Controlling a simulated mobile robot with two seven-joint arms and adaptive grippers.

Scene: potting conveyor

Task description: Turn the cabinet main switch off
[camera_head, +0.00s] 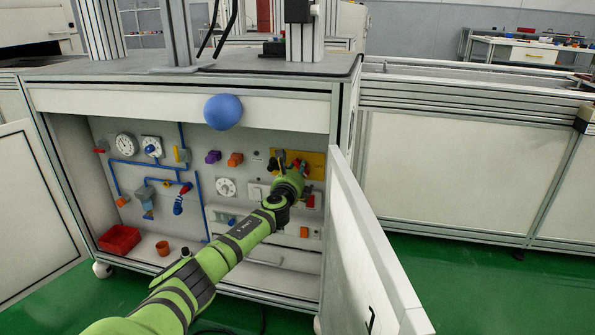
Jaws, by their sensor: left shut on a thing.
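The cabinet (180,103) stands open in front of me, with a back panel full of fittings. The main switch shows as a yellow plate (316,160) at the panel's upper right. My left gripper (287,162) reaches in from the lower left and is at the left part of this plate. It is shut on the main switch's handle, which its fingers and wrist mostly hide. I cannot tell the handle's angle. My right gripper is not in view.
The open cabinet door (365,250) stands close to the right of my arm. A blue ball (223,112) is at the cabinet's top edge. A red bin (119,239) and an orange pot (162,248) are on the cabinet floor at left. Green floor is free at right.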

